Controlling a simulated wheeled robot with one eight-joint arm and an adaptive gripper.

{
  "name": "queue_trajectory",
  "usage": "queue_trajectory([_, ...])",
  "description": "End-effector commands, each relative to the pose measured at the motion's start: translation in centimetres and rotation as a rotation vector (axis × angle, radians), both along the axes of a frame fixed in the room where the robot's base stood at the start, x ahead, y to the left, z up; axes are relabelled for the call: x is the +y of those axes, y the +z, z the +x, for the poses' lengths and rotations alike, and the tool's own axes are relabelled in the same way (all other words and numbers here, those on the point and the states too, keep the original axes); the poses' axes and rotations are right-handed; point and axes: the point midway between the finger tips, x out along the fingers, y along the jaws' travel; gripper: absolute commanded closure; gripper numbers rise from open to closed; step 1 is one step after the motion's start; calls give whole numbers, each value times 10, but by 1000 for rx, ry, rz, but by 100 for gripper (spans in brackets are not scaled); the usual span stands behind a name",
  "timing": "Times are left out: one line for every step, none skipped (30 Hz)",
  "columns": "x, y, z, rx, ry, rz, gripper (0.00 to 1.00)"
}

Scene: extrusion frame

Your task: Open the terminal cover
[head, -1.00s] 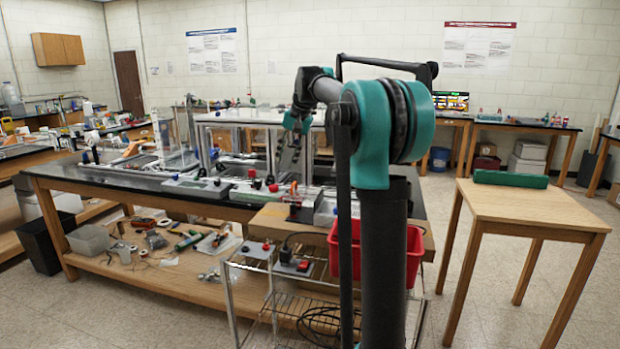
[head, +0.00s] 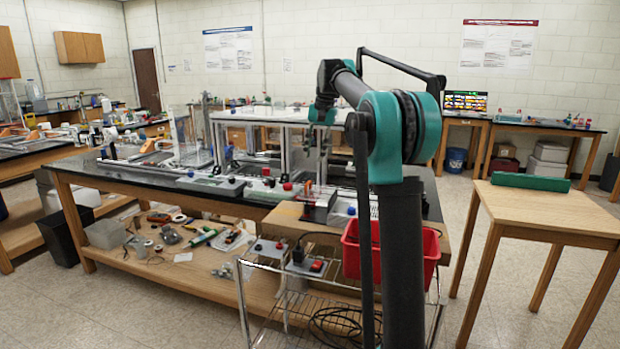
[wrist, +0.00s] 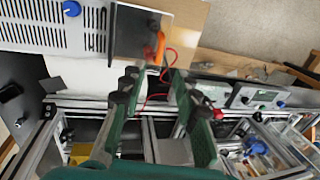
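I cannot single out the terminal cover with certainty. In the wrist view, a dark glossy panel (wrist: 140,36) with a pale frame lies beyond my fingertips, with an orange part (wrist: 158,46) and a red wire (wrist: 171,58) at its right edge. It may be the cover or its box. My gripper (wrist: 154,80) is open and empty, its two green fingers apart with dark tips pointing toward the panel, not visibly touching it. In the head view, my gripper (head: 318,140) hangs above the bench, and a small box with a red part (head: 318,206) stands below it on a wooden board.
The black bench (head: 130,178) carries an aluminium extrusion frame (head: 284,150) and several devices. A wire cart (head: 243,305) and a red bin (head: 430,250) stand at its front. A wooden table (head: 545,212) stands at right. Open floor lies between.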

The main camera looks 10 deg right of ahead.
Motion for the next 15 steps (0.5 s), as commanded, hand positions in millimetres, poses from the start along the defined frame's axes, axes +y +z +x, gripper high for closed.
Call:
queue_trajectory([2, -11, 0, 0, 1, 0, 69])
queue_trajectory([3, -17, 1, 0, 1, 0, 69])
queue_trajectory([4, -24, 2, 0, 1, 0, 69])
queue_trajectory([5, -30, 2, 0, 1, 0, 69])
queue_trajectory([6, -36, 3, 0, 1, 0, 69])
queue_trajectory([8, -44, 3, 0, 1, 0, 69])
queue_trajectory([9, -49, 4, 0, 1, 0, 69])
queue_trajectory([10, -54, 4, 0, 1, 0, 69])
queue_trajectory([11, -61, 5, 0, 1, 0, 69])
queue_trajectory([12, -65, 5, 0, 1, 0, 69])
queue_trajectory([12, -70, 6, 0, 1, 0, 69])
queue_trajectory([13, -75, 6, 0, 1, 0, 69])
queue_trajectory([14, -78, 6, 0, 1, 0, 69])
queue_trajectory([15, -81, 7, 0, 1, 0, 69])
queue_trajectory([15, -85, 7, 0, 1, 0, 69])
